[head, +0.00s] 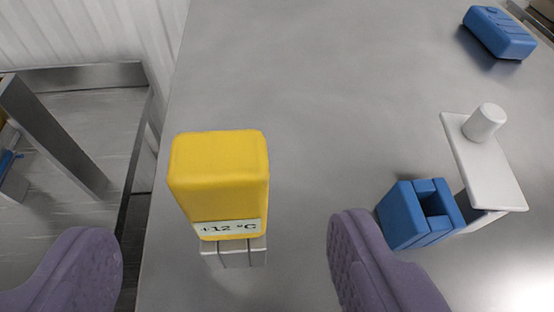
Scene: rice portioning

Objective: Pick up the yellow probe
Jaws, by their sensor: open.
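The yellow probe (218,178) is a rounded yellow block with a white label reading "+12 °C" on its near side. It stands over a small light grey base (236,252) on the grey metal table (300,60), near the table's left edge. My gripper (225,255) shows as two purple ridged fingers at the bottom of the head view. The fingers are wide apart and nothing is held between them. The probe is between and a little beyond them in the picture, with a gap on each side. The lower part of the base is hidden or hard to make out.
To the right, a blue slotted block (402,215) stands beside a white plate with a round knob (490,165). Another blue block (500,32) lies at the far right. A lower metal surface (85,120) is left of the table. The middle of the table is clear.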

